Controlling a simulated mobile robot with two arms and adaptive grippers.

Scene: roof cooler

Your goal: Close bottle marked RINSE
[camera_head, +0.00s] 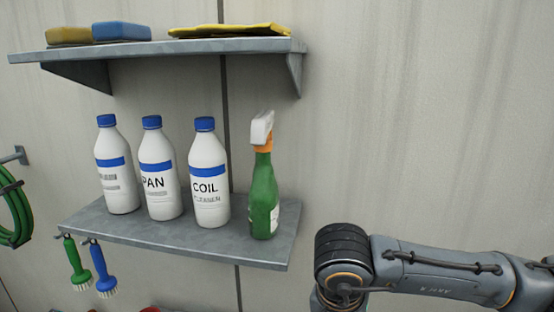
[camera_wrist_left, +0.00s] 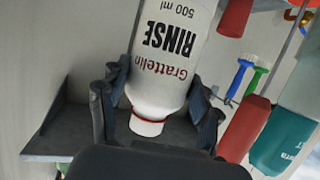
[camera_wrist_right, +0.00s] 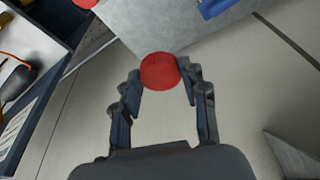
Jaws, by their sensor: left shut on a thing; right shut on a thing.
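The white bottle marked RINSE (camera_wrist_left: 175,45) appears upside down in the left wrist view, its neck toward the bottom of the picture. A thin red ring circles the neck, and I see no red cap on it. My left gripper (camera_wrist_left: 160,92) is shut on the bottle, with fingers on both sides. In the right wrist view, my right gripper (camera_wrist_right: 161,76) is shut on a round red cap (camera_wrist_right: 160,70) at its fingertips. Neither gripper nor the RINSE bottle shows in the head view. The distance between cap and bottle cannot be told.
In the head view, a wall shelf (camera_head: 150,236) holds three white blue-capped bottles (camera_head: 208,180) and a green spray bottle (camera_head: 263,195). An upper shelf (camera_head: 150,50) holds sponges and a yellow cloth. Red and teal (camera_wrist_left: 285,140) containers stand beside the left gripper.

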